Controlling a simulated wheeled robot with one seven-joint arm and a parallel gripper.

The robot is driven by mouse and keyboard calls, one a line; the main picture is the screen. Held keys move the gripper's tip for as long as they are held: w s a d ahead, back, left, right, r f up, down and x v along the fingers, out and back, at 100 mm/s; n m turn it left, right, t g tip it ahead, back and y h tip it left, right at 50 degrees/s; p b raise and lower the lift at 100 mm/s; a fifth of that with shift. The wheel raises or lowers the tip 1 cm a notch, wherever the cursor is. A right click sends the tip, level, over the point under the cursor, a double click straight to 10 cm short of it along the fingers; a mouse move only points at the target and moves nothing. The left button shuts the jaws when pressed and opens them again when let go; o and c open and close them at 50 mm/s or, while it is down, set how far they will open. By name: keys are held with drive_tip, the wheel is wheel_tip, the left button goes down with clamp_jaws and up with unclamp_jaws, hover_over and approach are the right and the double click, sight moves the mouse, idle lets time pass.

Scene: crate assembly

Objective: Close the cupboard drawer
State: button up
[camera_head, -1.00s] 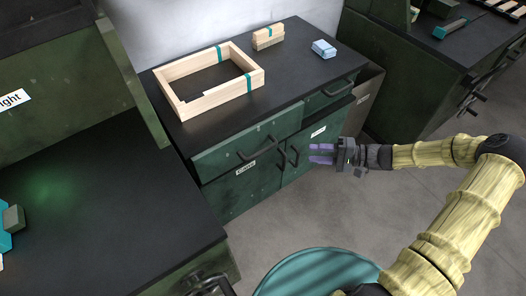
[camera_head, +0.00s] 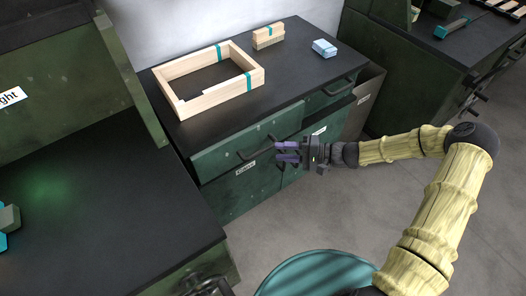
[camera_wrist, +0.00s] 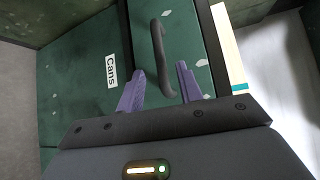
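The green cupboard (camera_head: 235,195) stands under a black top. Its left drawer (camera_head: 215,158) has a dark bar handle (camera_head: 245,155) and sits above a door labelled "Cans" (camera_head: 245,167). How far the drawer stands out is hard to tell. My gripper (camera_head: 280,154) is in front of the cupboard, just right of that handle. In the wrist view my gripper (camera_wrist: 158,82) is open, its two purple fingers apart. The drawer handle (camera_wrist: 158,45) shows between and beyond the fingertips; contact cannot be told. The "Cans" label (camera_wrist: 111,71) is left of them.
A wooden frame (camera_head: 178,101), wooden blocks (camera_head: 268,36) and a blue block (camera_head: 324,48) rest on the cupboard top. A second drawer (camera_head: 318,103) is to the right. A dark counter (camera_head: 110,200) stands at left. Grey floor (camera_head: 300,220) in front is clear.

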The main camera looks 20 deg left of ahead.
sight(263, 151)
drive_tip(key=a, duration=0.4)
drive_tip(key=a+f+b, duration=0.1)
drive_tip(key=a, duration=0.2)
drive_tip(key=shift+s, duration=0.3)
clamp_jaws()
